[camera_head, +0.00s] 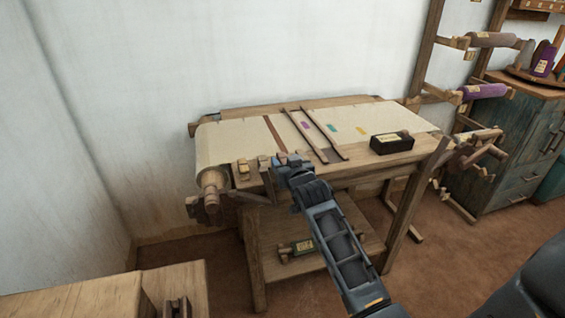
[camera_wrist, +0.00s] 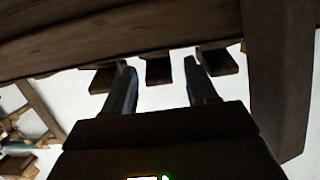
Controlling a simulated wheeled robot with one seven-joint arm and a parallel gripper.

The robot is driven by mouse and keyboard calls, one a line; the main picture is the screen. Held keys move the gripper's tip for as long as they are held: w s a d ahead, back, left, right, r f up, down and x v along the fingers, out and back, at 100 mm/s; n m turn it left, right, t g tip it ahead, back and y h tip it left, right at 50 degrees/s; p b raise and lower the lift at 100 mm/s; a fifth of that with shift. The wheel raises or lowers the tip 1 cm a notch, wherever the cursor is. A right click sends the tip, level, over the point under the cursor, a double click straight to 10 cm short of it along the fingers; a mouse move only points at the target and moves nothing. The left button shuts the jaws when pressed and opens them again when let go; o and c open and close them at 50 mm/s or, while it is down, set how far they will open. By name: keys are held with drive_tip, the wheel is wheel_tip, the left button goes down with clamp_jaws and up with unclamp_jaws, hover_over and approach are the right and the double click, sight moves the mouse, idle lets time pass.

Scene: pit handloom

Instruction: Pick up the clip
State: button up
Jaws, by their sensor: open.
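Several small wooden clip-like pieces sit along the loom's front beam. In the head view one with a yellow mark (camera_head: 243,169) is at the left, and another (camera_head: 264,163) is just left of my gripper (camera_head: 284,160). In the wrist view three dark wooden pieces hang from the beam: a left one (camera_wrist: 103,80), a middle one (camera_wrist: 158,71) and a right one (camera_wrist: 219,63). My gripper (camera_wrist: 160,72) is open, with the middle piece showing between its fingertips. I cannot tell whether the fingers touch it, or which piece is the clip.
The loom (camera_head: 225,140) carries cream cloth and stands against the wall. A black box (camera_head: 391,143) sits on its right side. A lower shelf (camera_head: 325,232) is under it. In the wrist view a thick wooden post (camera_wrist: 280,90) stands close on the right.

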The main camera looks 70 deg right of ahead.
drive_tip(key=shift+x, duration=1.4)
drive_tip(key=shift+c, duration=0.2)
drive_tip(key=c, duration=1)
drive_tip(key=shift+r, duration=0.1)
